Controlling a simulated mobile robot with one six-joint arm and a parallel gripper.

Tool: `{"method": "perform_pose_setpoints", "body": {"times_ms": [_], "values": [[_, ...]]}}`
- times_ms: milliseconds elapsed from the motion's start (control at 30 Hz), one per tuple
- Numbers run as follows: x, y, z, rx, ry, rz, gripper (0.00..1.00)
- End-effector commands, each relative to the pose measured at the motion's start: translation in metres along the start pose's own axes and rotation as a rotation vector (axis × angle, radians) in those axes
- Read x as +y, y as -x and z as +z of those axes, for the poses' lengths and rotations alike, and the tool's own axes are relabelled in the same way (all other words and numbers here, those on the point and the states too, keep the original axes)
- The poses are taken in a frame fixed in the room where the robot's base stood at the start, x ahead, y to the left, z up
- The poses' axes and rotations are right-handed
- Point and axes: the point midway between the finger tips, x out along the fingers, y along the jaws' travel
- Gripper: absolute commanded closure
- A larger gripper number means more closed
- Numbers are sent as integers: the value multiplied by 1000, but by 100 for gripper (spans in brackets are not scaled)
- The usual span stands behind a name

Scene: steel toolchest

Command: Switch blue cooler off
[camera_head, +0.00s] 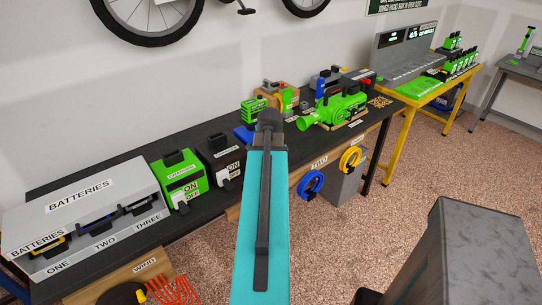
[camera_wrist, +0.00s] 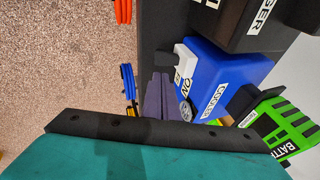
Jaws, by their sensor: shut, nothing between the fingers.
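The blue cooler (camera_wrist: 222,68) is a blue box with a white COOLER label in the wrist view. I cannot tell for sure which way the switch is set. My gripper (camera_wrist: 158,78) shows as narrow purple-grey fingers, shut and empty, just left of the cooler's front and close to the lever; contact is not clear. In the head view my arm hides most of the cooler (camera_head: 243,133) and the gripper.
A black box (camera_head: 222,152) with an ON switch and a green charger (camera_head: 181,180) stand left of the cooler. A green battery (camera_wrist: 280,128) is on its other side. A grey battery station (camera_head: 85,205) fills the bench's left end. Blue and yellow coils (camera_head: 311,184) hang at the front.

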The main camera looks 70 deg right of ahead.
Motion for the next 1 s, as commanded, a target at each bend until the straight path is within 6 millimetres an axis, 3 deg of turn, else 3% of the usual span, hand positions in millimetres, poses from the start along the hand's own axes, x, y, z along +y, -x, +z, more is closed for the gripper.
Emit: {"method": "perform_pose_setpoints", "body": {"times_ms": [733,1000], "values": [[24,75,1,1,1,-3,100],[27,85,1,0,2,-2,100]]}}
